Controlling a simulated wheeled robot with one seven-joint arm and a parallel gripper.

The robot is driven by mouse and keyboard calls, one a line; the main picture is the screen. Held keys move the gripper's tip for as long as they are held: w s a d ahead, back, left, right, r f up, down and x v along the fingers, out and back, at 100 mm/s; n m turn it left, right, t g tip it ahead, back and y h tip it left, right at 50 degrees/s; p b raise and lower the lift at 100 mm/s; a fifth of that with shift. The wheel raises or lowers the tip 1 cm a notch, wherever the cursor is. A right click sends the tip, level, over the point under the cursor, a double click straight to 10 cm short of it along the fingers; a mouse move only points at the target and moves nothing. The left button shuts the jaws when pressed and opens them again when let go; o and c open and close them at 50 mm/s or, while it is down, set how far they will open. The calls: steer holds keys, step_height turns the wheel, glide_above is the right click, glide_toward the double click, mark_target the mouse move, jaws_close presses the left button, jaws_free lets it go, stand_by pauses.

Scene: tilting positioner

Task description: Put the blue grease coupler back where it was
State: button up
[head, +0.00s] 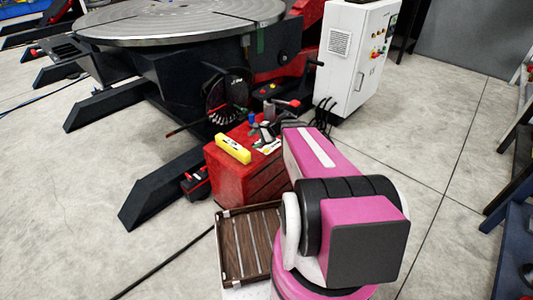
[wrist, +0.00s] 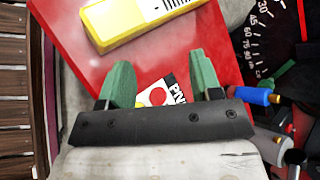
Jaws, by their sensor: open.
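The blue grease coupler (wrist: 253,97) appears to be the small blue cylinder with a brass-coloured tip in the wrist view, right of my gripper. In the head view a small blue thing (head: 252,119) stands at the back of the red cabinet's top, likely the same coupler. My gripper (wrist: 162,78) is open, its two green fingers apart over the red cabinet top (wrist: 65,75). Nothing is held between them. A white label with red and yellow dots shows beyond the gap. The coupler is outside the fingers, close to the right one.
A yellow box-like item (head: 233,148) lies on the red cabinet (head: 240,180). A slatted wooden crate (head: 220,255) stands in front. The positioner (head: 180,20) and its graduated dial (wrist: 272,45) are behind. A white control cabinet (head: 355,60) stands behind right.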

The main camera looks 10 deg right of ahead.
steer(key=s+n+g+h, duration=0.1)
steer(key=s+n, duration=0.1)
steer(key=s+n+g+h, duration=0.1)
steer(key=s+n, duration=0.1)
steer(key=s, duration=0.1)
steer(key=s+a+n+h, duration=0.1)
steer(key=s+n+h, duration=0.1)
steer(key=shift+s+r+n+g, duration=0.2)
steer(key=shift+s+n+g, duration=0.1)
steer(key=shift+s+g, duration=0.1)
steer(key=s+d+r+n+h, duration=0.2)
steer(key=s+d+n+h, duration=0.1)
steer(key=s+n+h, duration=0.2)
steer(key=shift+s+n+g+h, duration=0.25)
steer(key=shift+n+g+h, duration=0.15)
steer(key=shift+n, duration=0.3)
steer(key=shift+r, duration=0.1)
